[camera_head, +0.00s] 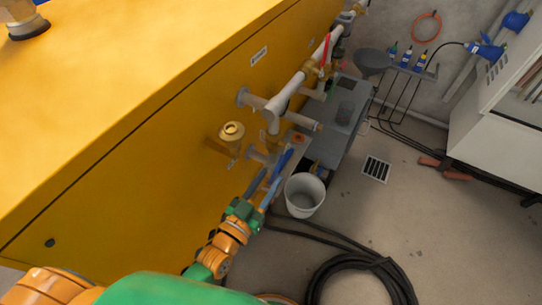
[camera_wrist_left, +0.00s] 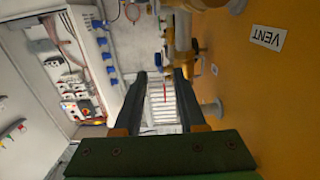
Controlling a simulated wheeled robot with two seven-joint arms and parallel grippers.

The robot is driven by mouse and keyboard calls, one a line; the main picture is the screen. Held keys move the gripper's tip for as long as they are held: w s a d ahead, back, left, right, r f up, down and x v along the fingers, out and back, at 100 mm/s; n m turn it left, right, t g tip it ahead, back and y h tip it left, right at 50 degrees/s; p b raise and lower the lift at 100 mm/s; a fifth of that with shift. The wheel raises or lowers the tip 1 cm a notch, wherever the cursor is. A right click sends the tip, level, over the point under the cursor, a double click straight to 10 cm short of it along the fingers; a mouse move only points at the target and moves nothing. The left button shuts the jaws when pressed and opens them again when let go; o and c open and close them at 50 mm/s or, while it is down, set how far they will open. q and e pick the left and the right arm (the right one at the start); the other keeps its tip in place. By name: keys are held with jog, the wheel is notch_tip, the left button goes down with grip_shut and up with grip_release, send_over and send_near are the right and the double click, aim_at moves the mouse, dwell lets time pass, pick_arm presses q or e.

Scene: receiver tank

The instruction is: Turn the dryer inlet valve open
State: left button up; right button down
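A valve with a long red lever (camera_head: 326,49) sits on the white pipework beside the yellow tank in the head view. A bright blue lever (camera_head: 283,160) sits lower on the pipework, near the tank's side. I cannot read which valve is the dryer inlet. My left gripper (camera_head: 272,176) reaches up from below, its fingertips close to the blue lever; contact cannot be told. In the left wrist view, its two dark fingers (camera_wrist_left: 160,78) are apart, with a thin red part (camera_wrist_left: 164,88) showing beyond the gap. My right gripper is not in view.
The yellow tank (camera_head: 150,110) fills the left side. A brass round-topped fitting (camera_head: 231,131) juts from it. A white bucket (camera_head: 304,195) and coiled black hose (camera_head: 362,264) are on the floor. A white cabinet (camera_head: 495,150) stands right. A VENT label (camera_wrist_left: 267,38) shows on the tank.

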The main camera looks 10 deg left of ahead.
aim_at(275, 171)
pick_arm(q)
jog(key=x, duration=0.4)
jog(key=shift+w+d, duration=0.1)
jog(key=shift+w, duration=0.1)
grip_shut()
dwell(1.2)
